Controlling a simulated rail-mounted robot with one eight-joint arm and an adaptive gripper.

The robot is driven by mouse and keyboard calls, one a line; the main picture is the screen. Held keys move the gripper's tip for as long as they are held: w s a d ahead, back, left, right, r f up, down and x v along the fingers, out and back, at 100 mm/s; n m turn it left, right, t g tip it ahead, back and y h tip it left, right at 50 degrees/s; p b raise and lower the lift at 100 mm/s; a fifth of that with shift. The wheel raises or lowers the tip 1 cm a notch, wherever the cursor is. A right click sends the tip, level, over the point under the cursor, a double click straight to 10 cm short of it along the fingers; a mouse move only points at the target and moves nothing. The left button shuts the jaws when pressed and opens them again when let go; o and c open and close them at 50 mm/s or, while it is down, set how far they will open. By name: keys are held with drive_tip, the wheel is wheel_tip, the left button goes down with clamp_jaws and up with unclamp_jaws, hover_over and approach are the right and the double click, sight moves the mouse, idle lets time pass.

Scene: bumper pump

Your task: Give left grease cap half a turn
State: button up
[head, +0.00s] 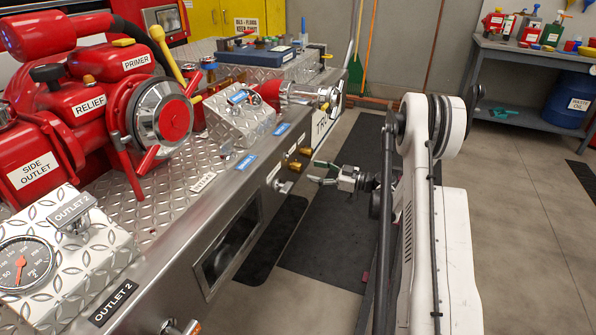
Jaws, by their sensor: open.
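Two small brass caps, which look like the grease caps, sit on the bumper's steel front face in the head view. The left grease cap (293,164) is the lower and nearer one; the other cap (304,151) is just above and right of it. Both are small, and their turn angle cannot be read. My gripper (315,171) is open, pointing left toward the bumper, with its fingers one above the other. It appears just right of the left cap, with a small gap in the picture. Its true distance from the cap is hard to tell. Nothing shows between the fingers.
The diamond-plate bumper (180,195) carries a red pump (95,90) and a gauge box (30,265). A silver fitting (282,186) juts out below the caps. Dark mats (330,255) lie on the floor. A workbench (530,55) and blue barrel (568,100) stand far right.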

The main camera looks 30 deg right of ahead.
sight(302, 168)
drive_tip(key=b+x, duration=0.1)
drive_tip(key=x, duration=0.6)
drive_tip(key=shift+b, duration=0.3)
drive_tip(key=c, duration=1.2)
